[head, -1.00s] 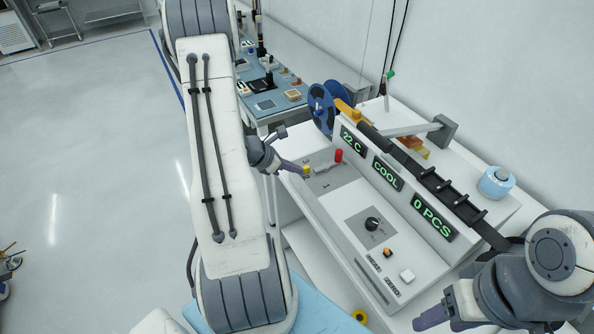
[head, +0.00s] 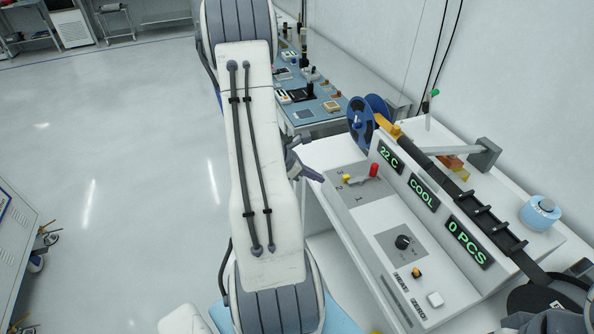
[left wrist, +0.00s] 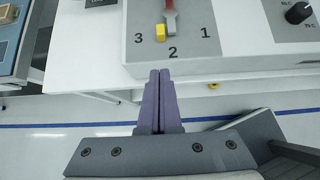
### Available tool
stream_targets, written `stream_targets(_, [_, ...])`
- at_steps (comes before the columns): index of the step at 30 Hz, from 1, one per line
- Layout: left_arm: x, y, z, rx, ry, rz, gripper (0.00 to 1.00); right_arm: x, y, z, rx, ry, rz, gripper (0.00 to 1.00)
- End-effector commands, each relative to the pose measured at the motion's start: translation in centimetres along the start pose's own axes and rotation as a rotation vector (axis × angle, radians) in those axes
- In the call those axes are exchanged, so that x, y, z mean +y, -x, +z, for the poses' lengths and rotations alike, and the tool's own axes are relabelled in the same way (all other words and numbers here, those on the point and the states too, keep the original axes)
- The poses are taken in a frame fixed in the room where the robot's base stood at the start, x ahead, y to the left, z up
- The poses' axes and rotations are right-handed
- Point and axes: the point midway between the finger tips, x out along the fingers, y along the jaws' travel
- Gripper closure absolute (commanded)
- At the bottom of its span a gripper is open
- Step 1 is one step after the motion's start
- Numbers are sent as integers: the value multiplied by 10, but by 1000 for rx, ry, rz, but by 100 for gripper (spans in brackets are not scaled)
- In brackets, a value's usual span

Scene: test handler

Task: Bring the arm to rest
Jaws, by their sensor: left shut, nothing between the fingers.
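My left gripper (head: 314,175) shows beside my large white arm link, near the left edge of the machine (head: 340,206). In the left wrist view its two purple fingers (left wrist: 160,76) are together and empty. They point at the panel edge below the number 2, apart from the lever's yellow tip (left wrist: 160,32). The lever (head: 359,180) has a red end (head: 374,170) and lies on a grey plate marked 1, 2 and 3. My right gripper (head: 540,322) is partly in view at the lower right, and its jaws are unclear.
The machine has displays reading 22 C, COOL and 0 PCS (head: 466,242), a black dial (head: 403,242) and buttons. A blue-topped bench (head: 310,108) is behind. The floor at left is open.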

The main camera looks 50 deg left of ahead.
Motion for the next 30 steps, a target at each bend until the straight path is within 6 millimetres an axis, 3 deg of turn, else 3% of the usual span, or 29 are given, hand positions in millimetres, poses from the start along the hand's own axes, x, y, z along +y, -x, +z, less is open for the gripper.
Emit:
stream_targets(6, [-2, 46, 2, 2, -5, -1, 100, 0, -3, 0, 0, 0, 0, 42])
stream_targets(13, [-3, 71, 2, 3, -3, -6, 100, 0, -4, 0, 0, 0, 0, 42])
stream_targets(24, [-9, 72, 7, 7, -32, -24, 100, 0, -4, 0, 0, 0, 0, 42])
stream_targets(26, [-19, 66, 17, 16, -91, -58, 100, 0, -4, 0, 0, 0, 0, 42])
stream_targets(30, [-72, 44, 57, 47, -376, -214, 100, 0, -4, 0, 0, 0, 0, 42])
